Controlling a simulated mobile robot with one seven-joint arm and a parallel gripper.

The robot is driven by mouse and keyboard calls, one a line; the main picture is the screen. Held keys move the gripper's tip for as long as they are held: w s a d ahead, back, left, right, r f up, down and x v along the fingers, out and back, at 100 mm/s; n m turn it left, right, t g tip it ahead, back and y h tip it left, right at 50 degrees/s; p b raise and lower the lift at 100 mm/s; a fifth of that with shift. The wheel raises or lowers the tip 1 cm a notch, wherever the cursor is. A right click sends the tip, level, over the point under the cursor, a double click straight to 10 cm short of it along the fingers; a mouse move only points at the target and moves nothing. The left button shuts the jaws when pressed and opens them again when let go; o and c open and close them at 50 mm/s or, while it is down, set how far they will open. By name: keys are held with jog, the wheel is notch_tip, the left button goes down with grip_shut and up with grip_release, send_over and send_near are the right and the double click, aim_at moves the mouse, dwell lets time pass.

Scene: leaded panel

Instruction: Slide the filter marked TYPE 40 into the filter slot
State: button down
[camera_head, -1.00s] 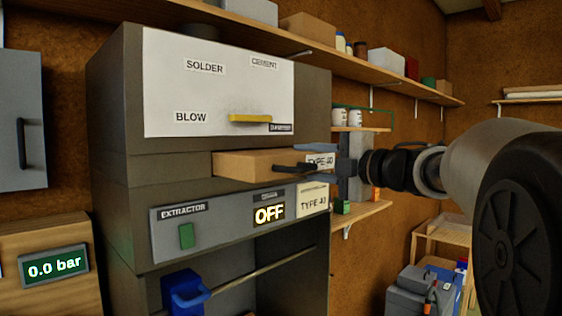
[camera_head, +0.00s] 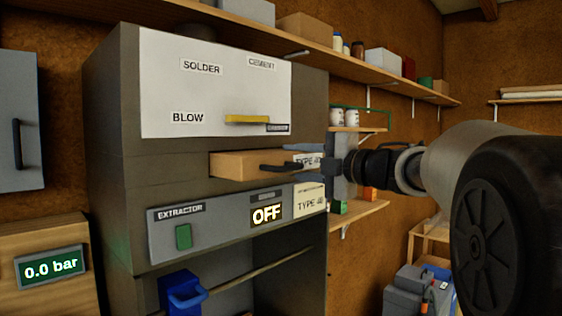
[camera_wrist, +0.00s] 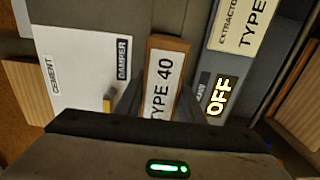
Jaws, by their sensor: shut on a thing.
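The filter (camera_head: 235,165) is a tan box with a white TYPE 40 label on its outer end. It sits level at the slot in the grey cabinet front, between the white upper panel and the lower control panel, and appears partly inside with its labelled end sticking out. My gripper (camera_head: 293,158) comes from the right and is shut on that end, one dark finger on each side. In the wrist view the label (camera_wrist: 161,85) faces me between the fingers. The slot's opening is mostly hidden by the filter.
The cabinet's lower panel (camera_head: 230,222) has a green switch, an OFF display and another TYPE 40 label (camera_head: 310,203). A yellow handle (camera_head: 247,119) projects above the filter. A blue container (camera_head: 184,291) hangs below. Shelves stand behind my arm.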

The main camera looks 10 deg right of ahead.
jog(key=shift+x, duration=1.65)
jog(key=c, duration=1.1)
grip_release()
jog(key=shift+s+d, duration=0.1)
jog(key=shift+s, duration=0.05)
jog(key=b+v, duration=0.3)
jog(key=v, duration=1.4)
jog(key=shift+r, duration=0.1)
